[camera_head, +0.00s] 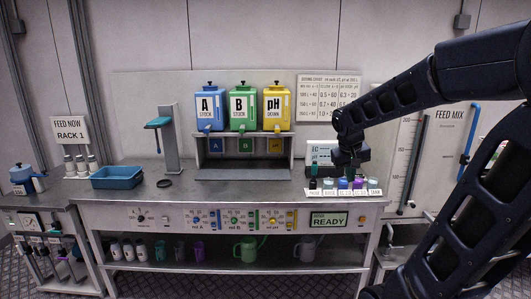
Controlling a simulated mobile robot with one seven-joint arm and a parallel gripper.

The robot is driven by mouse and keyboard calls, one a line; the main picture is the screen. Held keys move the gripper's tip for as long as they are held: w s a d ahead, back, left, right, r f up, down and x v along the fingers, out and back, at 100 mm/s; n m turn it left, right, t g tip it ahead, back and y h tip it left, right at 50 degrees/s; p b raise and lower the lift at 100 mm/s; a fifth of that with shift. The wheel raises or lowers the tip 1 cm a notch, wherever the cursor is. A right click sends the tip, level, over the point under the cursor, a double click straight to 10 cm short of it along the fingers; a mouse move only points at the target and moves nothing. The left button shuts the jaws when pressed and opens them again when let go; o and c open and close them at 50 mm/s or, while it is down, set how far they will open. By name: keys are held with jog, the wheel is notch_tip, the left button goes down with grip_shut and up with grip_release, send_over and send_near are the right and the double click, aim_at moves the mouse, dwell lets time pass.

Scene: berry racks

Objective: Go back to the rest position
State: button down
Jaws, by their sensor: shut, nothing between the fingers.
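My dark arm comes in from the right edge of the head view. My gripper (347,172) points down above the right part of the steel bench (250,191). It is shut and I see nothing held in it. It is small and dark here, and its fingertips are hard to make out. Just below it is a labelled row of small capped containers (343,184). I cannot tell whether the gripper touches one of them. The arm hides part of the white display labelled EC (319,152) behind it.
Blue A (209,110), green B (243,111) and yellow pH (277,111) canisters stand on a raised shelf. A blue tray (117,178) and a dark ring (164,183) lie on the left. The front middle of the bench is clear. A FEED MIX panel (450,125) stands behind my arm.

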jog(key=s+r+m+t+y, duration=0.1)
jog(key=s+y, duration=0.1)
jog(key=s, duration=1.1)
jog(key=shift+s+r+t, duration=0.25)
jog(key=shift+s+t, duration=0.05)
jog(key=shift+s, duration=0.05)
dwell(1.7)
jog(key=w+a+f+n+g+h, duration=0.1)
jog(key=w+f+n+g+h, duration=0.2)
jog(key=w, duration=1.4)
jog(key=w+a+f+n+t+h, duration=0.1)
jog(key=w+a+f+h, duration=0.1)
jog(key=w+a+f, duration=0.5)
jog(key=w+a+f+t+h, duration=0.1)
jog(key=w+a+f+h, duration=0.15)
jog(key=w+f, duration=0.45)
jog(key=w+a+f+n+t, duration=0.35)
jog(key=w+a+f, duration=0.55)
jog(key=a+f, duration=0.45)
jog(key=a+f+n+t, duration=0.1)
jog(key=a+f+n, duration=0.1)
jog(key=a+f, duration=0.4)
jog(key=a+f+n+t+y, duration=0.1)
jog(key=a+f+n, duration=0.2)
jog(key=f, duration=1.1)
jog(key=a, duration=0.3)
jog(key=shift+a+f, duration=0.25)
jog(key=shift+f, duration=0.05)
